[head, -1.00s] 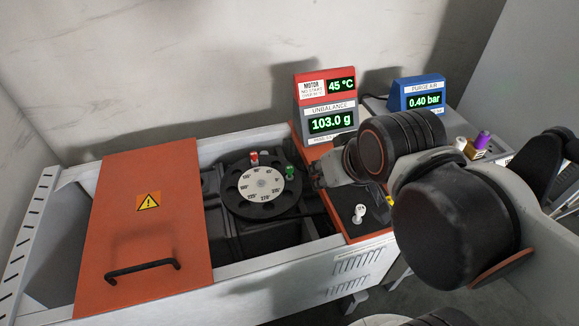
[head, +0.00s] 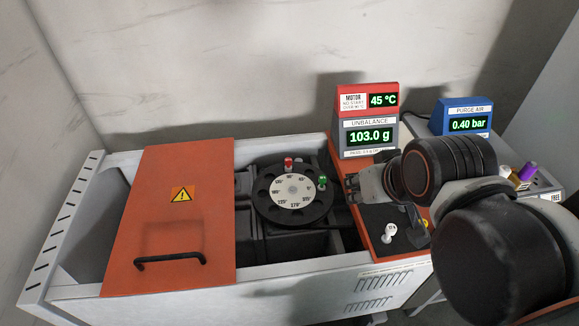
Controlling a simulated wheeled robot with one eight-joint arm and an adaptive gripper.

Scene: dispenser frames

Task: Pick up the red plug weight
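The red plug weight (head: 288,163) stands at the back rim of the black rotor disc (head: 262,206), which has a white degree dial (head: 291,188) in its middle. A green plug weight (head: 322,182) stands at the disc's right rim. My gripper (head: 350,186) is to the right of the disc, above the orange panel, pointing left. It is apart from the red weight. Its fingers are small and dark here, so their opening is unclear.
A white plug (head: 389,233) stands on the orange panel (head: 385,254) below my gripper. The unbalance display (head: 370,137) reads 103.0 g behind it. An orange cover (head: 165,225) with a handle lies left of the disc. White and purple pieces (head: 526,171) stand far right.

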